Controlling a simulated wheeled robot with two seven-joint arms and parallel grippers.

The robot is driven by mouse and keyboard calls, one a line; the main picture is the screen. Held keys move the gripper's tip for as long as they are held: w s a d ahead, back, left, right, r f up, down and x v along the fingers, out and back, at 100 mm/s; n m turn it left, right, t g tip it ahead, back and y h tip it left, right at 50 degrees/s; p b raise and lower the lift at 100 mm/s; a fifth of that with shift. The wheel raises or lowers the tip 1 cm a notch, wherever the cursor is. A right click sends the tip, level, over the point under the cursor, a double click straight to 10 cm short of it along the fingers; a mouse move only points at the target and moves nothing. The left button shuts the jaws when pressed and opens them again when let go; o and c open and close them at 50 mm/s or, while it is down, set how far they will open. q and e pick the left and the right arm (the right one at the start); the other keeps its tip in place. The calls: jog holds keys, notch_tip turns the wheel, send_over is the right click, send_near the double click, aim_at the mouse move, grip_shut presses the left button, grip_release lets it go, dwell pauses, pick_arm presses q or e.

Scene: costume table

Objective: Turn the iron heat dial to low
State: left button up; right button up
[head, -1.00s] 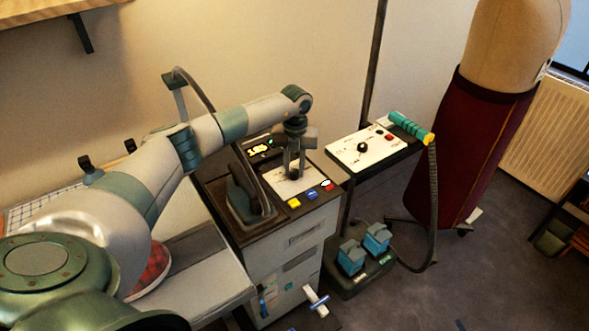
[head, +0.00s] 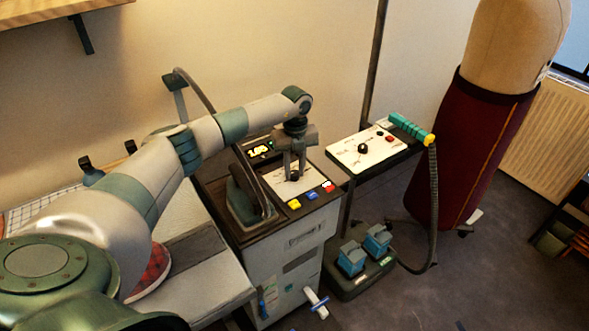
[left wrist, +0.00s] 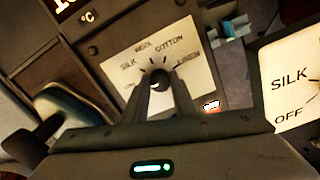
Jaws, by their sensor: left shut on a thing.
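The iron heat dial is a dark round knob (left wrist: 157,76) on a pale plate (left wrist: 172,60) lettered SILK, WOOL, COTTON and LINEN in the left wrist view. The plate (head: 273,178) lies on top of the ironing station cabinet (head: 300,240) in the head view. My left gripper (head: 294,177) points down onto the dial and is shut on it, with one finger on each side. The fingers hide part of the knob, so I cannot tell its exact setting. My right gripper is not in view.
An iron (head: 242,203) stands left of the dial plate. Coloured buttons (head: 311,195) sit in front of it. A lit display (head: 260,151) is behind. A second panel with its own knob (head: 363,148) and a teal-handled hose (head: 408,128) stands to the right.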

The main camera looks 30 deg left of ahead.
aim_at(295, 172)
pick_arm(q)
jog(key=o, duration=1)
jog(key=shift+o, duration=0.2)
jog(key=shift+r, duration=0.2)
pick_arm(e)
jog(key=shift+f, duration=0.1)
pick_arm(q)
notch_tip(295, 172, up, 17)
jog(key=b, duration=0.5)
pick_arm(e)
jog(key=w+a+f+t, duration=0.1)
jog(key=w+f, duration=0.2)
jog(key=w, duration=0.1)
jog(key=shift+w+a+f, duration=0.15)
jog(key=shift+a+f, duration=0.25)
pick_arm(q)
jog(key=shift+w, duration=0.1)
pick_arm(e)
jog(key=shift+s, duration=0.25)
pick_arm(q)
jog(key=shift+r, duration=0.15)
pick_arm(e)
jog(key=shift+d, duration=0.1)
